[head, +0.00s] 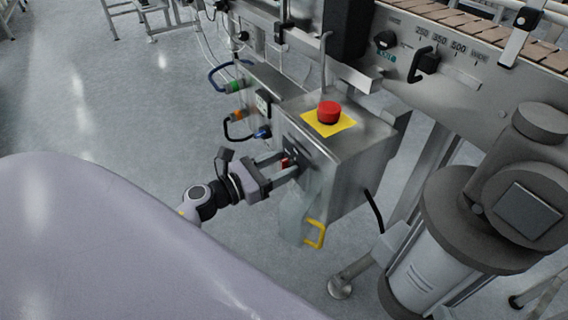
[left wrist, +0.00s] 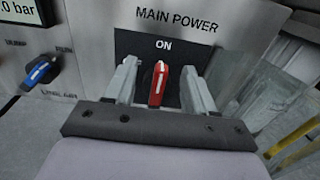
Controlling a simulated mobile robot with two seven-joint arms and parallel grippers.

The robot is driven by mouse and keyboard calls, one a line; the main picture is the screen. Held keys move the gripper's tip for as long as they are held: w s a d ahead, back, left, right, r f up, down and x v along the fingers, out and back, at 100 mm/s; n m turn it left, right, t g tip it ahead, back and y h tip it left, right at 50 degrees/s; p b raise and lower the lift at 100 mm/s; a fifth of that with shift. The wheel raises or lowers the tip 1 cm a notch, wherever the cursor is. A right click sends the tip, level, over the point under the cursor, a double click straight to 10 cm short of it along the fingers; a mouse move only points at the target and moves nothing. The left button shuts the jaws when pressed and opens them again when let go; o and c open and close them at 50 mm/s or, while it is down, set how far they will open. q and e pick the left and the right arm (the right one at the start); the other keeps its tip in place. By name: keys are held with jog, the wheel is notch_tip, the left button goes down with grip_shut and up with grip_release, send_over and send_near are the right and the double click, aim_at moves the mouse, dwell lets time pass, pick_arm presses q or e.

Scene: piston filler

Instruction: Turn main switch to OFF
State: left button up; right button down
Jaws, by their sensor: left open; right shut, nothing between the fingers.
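The main switch is a red knob (left wrist: 158,84) with a white line on a black plate under the words MAIN POWER and ON. The knob stands about upright, its white line pointing toward ON. My left gripper (left wrist: 158,88) is open, with one finger on each side of the knob and gaps visible between. In the head view my left gripper (head: 283,168) reaches the front of the steel control box (head: 345,150), and a bit of the red knob (head: 286,162) shows between its fingers. My right gripper is not in view.
A red emergency button (head: 329,112) on a yellow plate tops the box. A blue knob (left wrist: 39,72) sits left of the switch, below a pressure display (left wrist: 20,10). A yellow handle (head: 316,234) is low on the box. Open floor (head: 110,110) lies to the left.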

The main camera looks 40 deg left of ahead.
pick_arm(q)
jog(key=shift+w+d, duration=0.25)
jog(key=shift+w, duration=0.25)
grip_shut()
jog(key=shift+f, duration=0.15)
